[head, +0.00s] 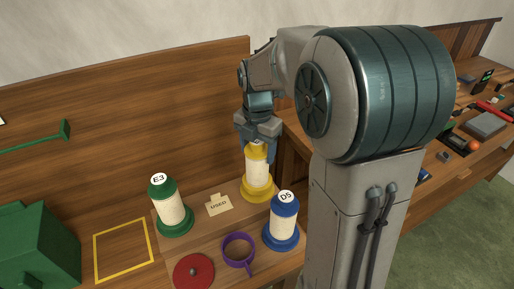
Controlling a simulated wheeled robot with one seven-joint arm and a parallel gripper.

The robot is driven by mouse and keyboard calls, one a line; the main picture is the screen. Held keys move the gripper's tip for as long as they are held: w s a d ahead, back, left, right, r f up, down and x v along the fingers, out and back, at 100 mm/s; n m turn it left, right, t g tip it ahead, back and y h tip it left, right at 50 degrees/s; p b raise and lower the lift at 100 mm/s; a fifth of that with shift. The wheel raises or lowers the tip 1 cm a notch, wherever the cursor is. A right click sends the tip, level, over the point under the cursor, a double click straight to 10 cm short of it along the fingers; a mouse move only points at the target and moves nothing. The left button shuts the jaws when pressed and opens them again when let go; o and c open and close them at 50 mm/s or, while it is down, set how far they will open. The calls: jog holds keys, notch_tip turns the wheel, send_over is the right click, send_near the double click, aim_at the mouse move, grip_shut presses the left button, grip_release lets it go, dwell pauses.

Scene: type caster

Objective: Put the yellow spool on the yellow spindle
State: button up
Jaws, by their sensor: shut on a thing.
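The yellow spool (257,172), with a cream middle, stands upright at the back right of the wooden board. A wide yellow disc shows at its bottom; I cannot tell whether this is its own flange or the base of the yellow spindle. No bare yellow spindle shows. My gripper (257,143) points down and is shut on the top of the yellow spool. The fingertips are small and partly merge with the spool's yellow top.
A green spool marked E3 (171,212) and a blue spool marked D5 (282,226) stand nearby. A green box (40,245) stands left, beside a yellow outlined square (124,250).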

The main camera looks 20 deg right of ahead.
aim_at(258, 141)
jog(key=shift+f+b, duration=0.6)
jog(key=shift+f, duration=0.3)
jog(key=o, duration=1.6)
jog(key=shift+r+p, duration=2.35)
jog(key=shift+r, duration=0.65)
